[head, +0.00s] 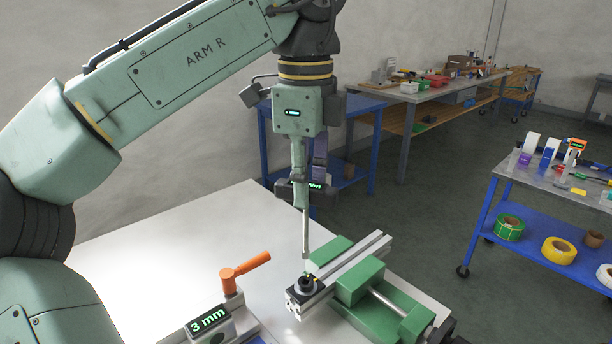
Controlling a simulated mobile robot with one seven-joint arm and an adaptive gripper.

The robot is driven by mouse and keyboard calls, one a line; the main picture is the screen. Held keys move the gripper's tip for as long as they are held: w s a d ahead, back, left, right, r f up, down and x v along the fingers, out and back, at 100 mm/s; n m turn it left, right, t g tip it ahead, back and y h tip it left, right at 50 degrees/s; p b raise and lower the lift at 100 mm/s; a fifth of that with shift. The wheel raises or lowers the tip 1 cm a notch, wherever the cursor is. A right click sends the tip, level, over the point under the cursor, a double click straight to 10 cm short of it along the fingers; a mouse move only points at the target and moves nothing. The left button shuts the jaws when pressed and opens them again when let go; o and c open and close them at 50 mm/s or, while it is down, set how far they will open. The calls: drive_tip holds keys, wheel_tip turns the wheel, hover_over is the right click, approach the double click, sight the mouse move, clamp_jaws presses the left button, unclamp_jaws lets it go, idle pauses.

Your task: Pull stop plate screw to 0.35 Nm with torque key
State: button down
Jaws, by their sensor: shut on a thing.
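My gripper (301,183) is shut on the torque key, which hangs upright below it. The key's dark head carries a small green-lit display, partly hidden by the fingers, with only the end of its text showing. Its grey shaft (306,232) points down at the stop plate (298,292), a dark plate with a round black part on top. The plate sits at the near end of a metal rail (350,258) clamped in a green vise (362,282). The key's tip is at or just above the round part; I cannot tell if it touches. The screw itself is too small to make out.
Left of the vise stands a device with an orange handle (246,270) and a display (208,320) reading "3 mm". The white table (170,245) is clear further left. A blue cart (540,240) with tape rolls stands at right; benches stand behind.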

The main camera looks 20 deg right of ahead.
drive_tip(key=shift+f+b, duration=0.55)
drive_tip(key=shift+f, duration=1.3)
drive_tip(key=shift+r+m+p, duration=0.3)
drive_tip(key=shift+m+p, duration=0.1)
drive_tip(key=shift+p, duration=0.65)
drive_tip(key=m, duration=0.2)
drive_tip(key=shift+f+m, duration=0.3)
drive_tip(key=m, duration=0.3)
drive_tip(key=shift+m, duration=0.4)
drive_tip(key=n, duration=0.9)
drive_tip(key=shift+f, duration=0.1)
drive_tip(key=shift+f+m, duration=0.3)
drive_tip(key=shift+m, duration=0.6)
